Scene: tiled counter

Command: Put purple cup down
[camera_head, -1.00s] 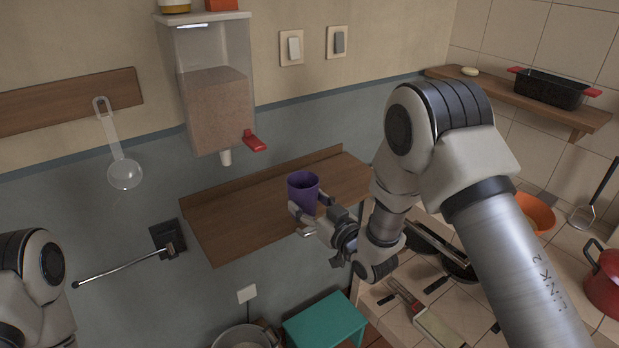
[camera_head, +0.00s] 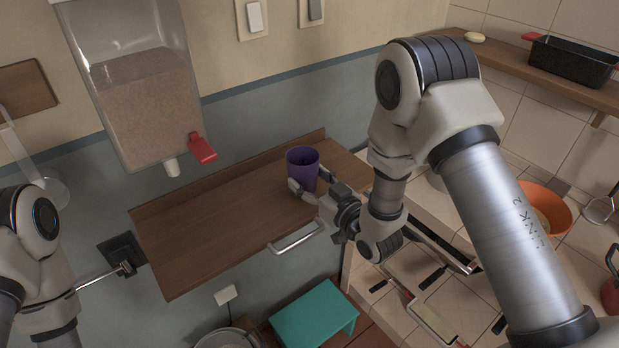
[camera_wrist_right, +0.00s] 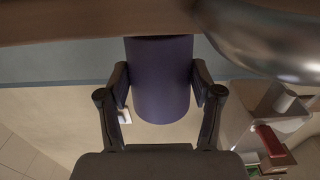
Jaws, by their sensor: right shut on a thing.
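The purple cup (camera_head: 302,166) is upright in the head view, over the right part of the wooden wall shelf (camera_head: 220,215). My right gripper (camera_head: 309,188) is shut around its side, from the right. The right wrist view also shows the purple cup (camera_wrist_right: 161,80) between the two fingers of my right gripper (camera_wrist_right: 162,88). I cannot tell whether the cup's base touches the shelf. My left arm shows at the left edge of the head view, but its gripper is not visible.
A dispenser (camera_head: 140,85) with a red lever (camera_head: 202,149) hangs above the shelf's left part. A metal handle (camera_head: 297,238) is at the shelf's front edge. A teal stool (camera_head: 315,314) stands below. The shelf's left and middle are bare.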

